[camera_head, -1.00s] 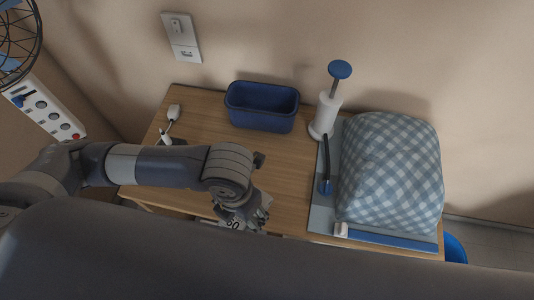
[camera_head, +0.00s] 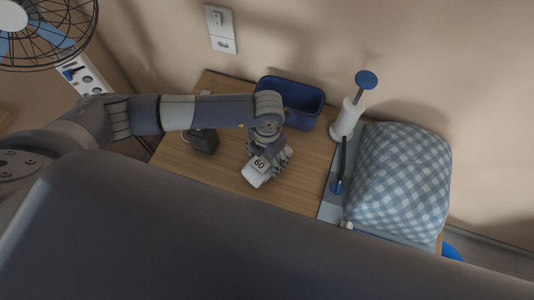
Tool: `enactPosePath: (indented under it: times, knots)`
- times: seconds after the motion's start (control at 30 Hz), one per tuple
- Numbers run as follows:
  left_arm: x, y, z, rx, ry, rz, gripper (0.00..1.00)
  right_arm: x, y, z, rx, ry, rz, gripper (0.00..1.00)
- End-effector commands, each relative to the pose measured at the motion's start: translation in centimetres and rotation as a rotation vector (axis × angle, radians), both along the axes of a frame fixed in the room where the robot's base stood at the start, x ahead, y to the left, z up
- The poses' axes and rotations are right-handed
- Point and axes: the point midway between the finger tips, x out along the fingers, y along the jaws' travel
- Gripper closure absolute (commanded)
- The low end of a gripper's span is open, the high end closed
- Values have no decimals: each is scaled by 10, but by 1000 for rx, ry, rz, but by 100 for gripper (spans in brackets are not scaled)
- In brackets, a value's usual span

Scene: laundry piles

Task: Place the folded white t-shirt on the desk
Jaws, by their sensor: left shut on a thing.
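The folded white t-shirt (camera_head: 255,175) is a small white bundle with a dark "60" on it. My left gripper (camera_head: 270,160) is shut on it and holds it over the front middle of the wooden desk (camera_head: 307,168). The fingers cover part of the shirt, and I cannot tell whether its underside touches the desk top. My right gripper is not in view.
A blue bin (camera_head: 306,101) stands behind the gripper. A white lint roller with a blue top (camera_head: 347,118) and a blue checked bundle (camera_head: 400,178) on an ironing board fill the right side. A fan (camera_head: 45,30) is at upper left. The desk between shirt and board is clear.

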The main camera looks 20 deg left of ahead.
Motion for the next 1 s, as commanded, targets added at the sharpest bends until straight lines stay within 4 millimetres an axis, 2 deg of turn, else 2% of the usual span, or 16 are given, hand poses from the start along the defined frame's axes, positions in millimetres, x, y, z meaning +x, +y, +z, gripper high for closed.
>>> enactPosePath:
  times: [0.4,0.43,0.5,1.0]
  knots:
    - [0,0,-8,-1,0,0,63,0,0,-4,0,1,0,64]
    - [0,0,-7,0,-1,0,31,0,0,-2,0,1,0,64]
    - [0,0,-7,0,0,0,15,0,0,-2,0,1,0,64]
    - [0,0,-1,-1,-2,0,15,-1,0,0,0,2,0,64]
